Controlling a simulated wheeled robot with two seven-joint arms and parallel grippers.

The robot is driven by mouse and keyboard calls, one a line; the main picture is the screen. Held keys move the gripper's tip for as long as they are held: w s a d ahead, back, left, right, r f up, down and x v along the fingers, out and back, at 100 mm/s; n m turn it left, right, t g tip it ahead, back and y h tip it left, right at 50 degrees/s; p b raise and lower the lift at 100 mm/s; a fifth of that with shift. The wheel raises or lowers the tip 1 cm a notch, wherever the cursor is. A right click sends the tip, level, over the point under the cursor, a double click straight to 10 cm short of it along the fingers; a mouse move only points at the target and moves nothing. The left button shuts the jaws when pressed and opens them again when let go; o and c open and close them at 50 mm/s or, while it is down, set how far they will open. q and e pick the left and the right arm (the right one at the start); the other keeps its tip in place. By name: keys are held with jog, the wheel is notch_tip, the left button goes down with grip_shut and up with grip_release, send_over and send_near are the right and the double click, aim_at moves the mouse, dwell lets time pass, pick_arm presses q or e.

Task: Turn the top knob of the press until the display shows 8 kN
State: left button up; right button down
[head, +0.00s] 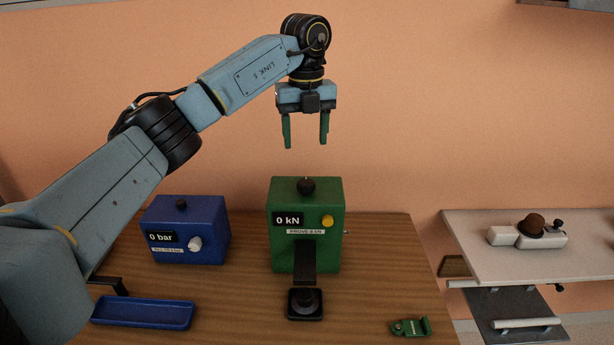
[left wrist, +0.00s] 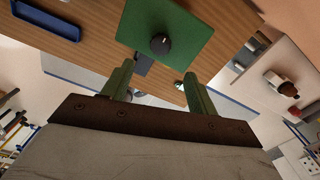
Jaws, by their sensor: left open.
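The green press (head: 306,250) stands on the wooden table, and its display (head: 288,220) reads 0 kN. Its black top knob (head: 306,186) sits on the top face; in the left wrist view the knob (left wrist: 160,43) shows on the green top, ahead of the fingers. A yellow button (head: 327,221) is beside the display. My left gripper (head: 306,144) is open and empty, pointing down above the knob with a clear gap. In the left wrist view its two green fingers (left wrist: 158,86) are spread apart. My right gripper is in neither view.
A blue box (head: 185,245) reading 0 bar stands left of the press, with a blue tray (head: 142,312) in front. A small green part (head: 411,327) lies front right. A side table (head: 490,270) stands at the right. The air around the knob is free.

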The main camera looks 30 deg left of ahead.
aim_at(306, 182)
pick_arm(q)
notch_tip(306, 182, down, 11)
jog(key=shift+p, duration=0.45)
jog(key=c, duration=1)
